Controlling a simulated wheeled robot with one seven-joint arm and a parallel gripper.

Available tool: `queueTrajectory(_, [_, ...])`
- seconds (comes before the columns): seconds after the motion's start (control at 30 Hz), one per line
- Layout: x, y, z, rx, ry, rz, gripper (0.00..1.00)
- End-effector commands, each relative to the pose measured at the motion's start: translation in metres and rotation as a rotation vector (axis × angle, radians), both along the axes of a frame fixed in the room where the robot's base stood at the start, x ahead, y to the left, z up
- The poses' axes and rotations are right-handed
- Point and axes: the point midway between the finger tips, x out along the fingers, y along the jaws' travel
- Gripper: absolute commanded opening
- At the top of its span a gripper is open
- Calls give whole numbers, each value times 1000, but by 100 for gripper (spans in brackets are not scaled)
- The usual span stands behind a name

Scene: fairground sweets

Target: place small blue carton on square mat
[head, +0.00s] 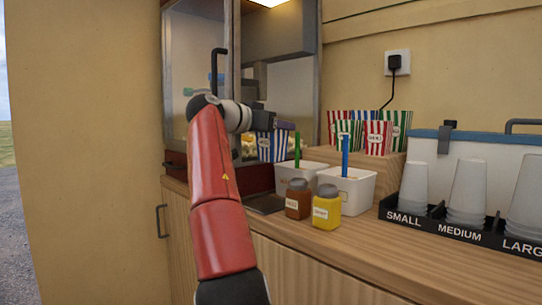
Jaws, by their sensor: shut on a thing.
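The small blue carton (273,147) has blue and white stripes and hangs roughly upright in front of the popcorn cabinet. My gripper (284,125) is shut on its upper edge, though the fingers are small and partly hidden. A dark grey square mat (265,204) lies on the counter below the carton, left of the jars. The carton looks apart from the mat, but its exact height is hard to tell. My red arm hides some of the counter to the mat's left.
White tubs (346,188) with a green and a blue handle, a brown jar (298,199) and a yellow jar (327,209) stand right of the mat. Striped cartons (378,137) sit on a wooden riser (389,165) behind. A black cup rack (455,229) is at right.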

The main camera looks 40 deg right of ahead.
Motion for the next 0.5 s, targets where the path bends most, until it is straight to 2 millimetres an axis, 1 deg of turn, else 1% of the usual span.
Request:
queueTrajectory(0.03, [10, 1, 6, 0, 3, 1, 25])
queueTrajectory(0.1, [16, 2, 2, 1, 0, 1, 25])
queueTrajectory(0.33, [14, 1, -11, 0, 0, -4, 25])
queueTrajectory(0.5, [13, 2, -26, 3, 2, 2, 25])
